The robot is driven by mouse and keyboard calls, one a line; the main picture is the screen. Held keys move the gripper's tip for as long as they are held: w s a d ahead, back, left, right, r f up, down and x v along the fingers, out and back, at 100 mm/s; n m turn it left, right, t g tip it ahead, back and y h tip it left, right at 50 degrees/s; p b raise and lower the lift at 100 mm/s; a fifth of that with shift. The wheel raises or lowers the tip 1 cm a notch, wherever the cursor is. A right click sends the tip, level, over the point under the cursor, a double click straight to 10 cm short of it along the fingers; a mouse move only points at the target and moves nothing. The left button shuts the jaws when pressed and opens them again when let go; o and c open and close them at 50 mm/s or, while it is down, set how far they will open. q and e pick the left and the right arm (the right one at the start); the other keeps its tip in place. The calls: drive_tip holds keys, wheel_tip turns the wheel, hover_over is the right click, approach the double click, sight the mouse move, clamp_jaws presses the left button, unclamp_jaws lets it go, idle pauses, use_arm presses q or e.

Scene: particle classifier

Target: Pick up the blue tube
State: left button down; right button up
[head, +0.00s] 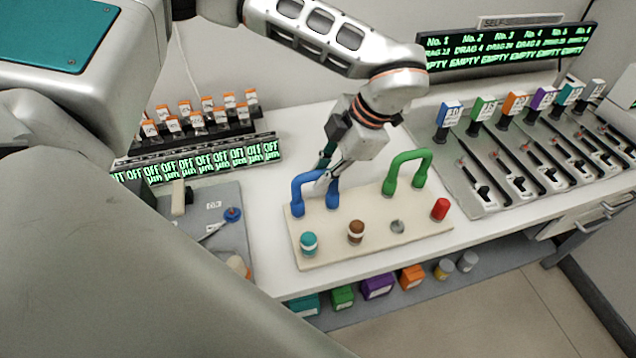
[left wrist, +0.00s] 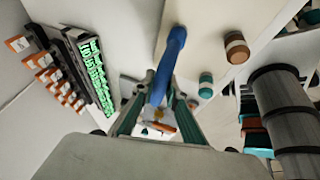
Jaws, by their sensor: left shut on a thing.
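The blue tube (head: 315,177) is an upside-down U shape standing at the back left of a beige board (head: 365,227). My left gripper (head: 325,172) reaches down from the upper right and is shut on the top bar of the blue tube. In the left wrist view, the blue tube (left wrist: 168,65) runs into the space between the fingers of my left gripper (left wrist: 158,103). Both lower ends of the tube appear at the board in the head view; I cannot tell whether they touch it. My right gripper is not in view.
A green tube (head: 407,165) stands to the right on the board. Along its front are a teal-capped jar (head: 308,243), a brown-topped jar (head: 356,231), a metal knob (head: 397,226) and a red cylinder (head: 440,208). A grey slotted unit (head: 520,150) stands at right.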

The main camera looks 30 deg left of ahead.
use_arm(q)
drive_tip(key=shift+r, duration=0.15)
wheel_tip(320, 180, up, 20)
drive_tip(key=p, duration=0.1)
idle(0.3)
drive_tip(key=shift+p, duration=0.3)
drive_tip(key=shift+r+p, duration=2.2)
drive_tip(key=shift+p, duration=0.55)
